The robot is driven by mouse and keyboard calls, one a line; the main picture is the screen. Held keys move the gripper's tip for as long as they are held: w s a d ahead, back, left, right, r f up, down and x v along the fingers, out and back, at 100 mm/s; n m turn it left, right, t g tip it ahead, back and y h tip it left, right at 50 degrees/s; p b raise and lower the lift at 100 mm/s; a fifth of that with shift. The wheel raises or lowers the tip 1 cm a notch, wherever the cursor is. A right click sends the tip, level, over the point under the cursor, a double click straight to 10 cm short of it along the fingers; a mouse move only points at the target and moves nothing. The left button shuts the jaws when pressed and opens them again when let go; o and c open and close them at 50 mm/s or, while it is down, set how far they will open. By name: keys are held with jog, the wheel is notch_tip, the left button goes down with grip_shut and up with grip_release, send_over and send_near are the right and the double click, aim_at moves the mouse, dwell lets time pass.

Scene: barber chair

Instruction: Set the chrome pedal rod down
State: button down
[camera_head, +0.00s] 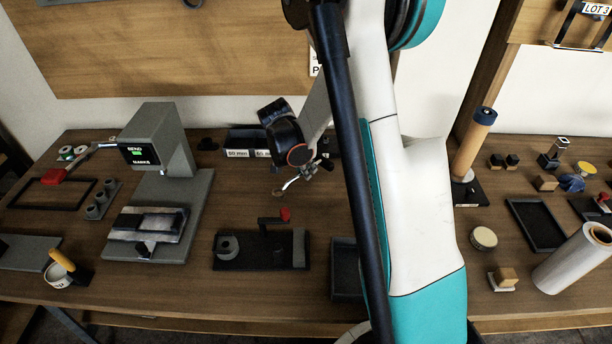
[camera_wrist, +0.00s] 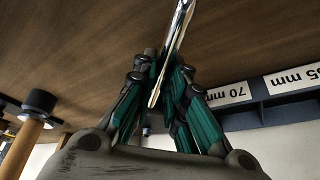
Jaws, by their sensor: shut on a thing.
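My gripper (camera_head: 319,167) is shut on the chrome pedal rod (camera_head: 291,182), over the middle of the workbench. In the head view the rod slants down to the left, with a small brownish piece at its lower end. In the wrist view my gripper (camera_wrist: 165,78) holds the shiny rod (camera_wrist: 180,25) between its teal-sided fingers. The rod runs out past the fingertips to the picture's edge. I cannot tell whether its lower end touches the wood.
Labelled dark bins (camera_head: 245,141) stand behind the gripper. A black fixture with a red knob (camera_head: 285,214) is in front. A grey bending press (camera_head: 160,140) is at left. An empty black tray (camera_head: 537,222) lies at right. Bare wood surrounds the rod.

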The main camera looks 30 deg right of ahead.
jog(key=shift+f, duration=1.1)
jog(key=shift+f+b, duration=0.2)
jog(key=shift+b, duration=0.15)
jog(key=c, duration=1.6)
grip_release()
jog(key=shift+c, duration=0.2)
jog(key=shift+r, duration=0.1)
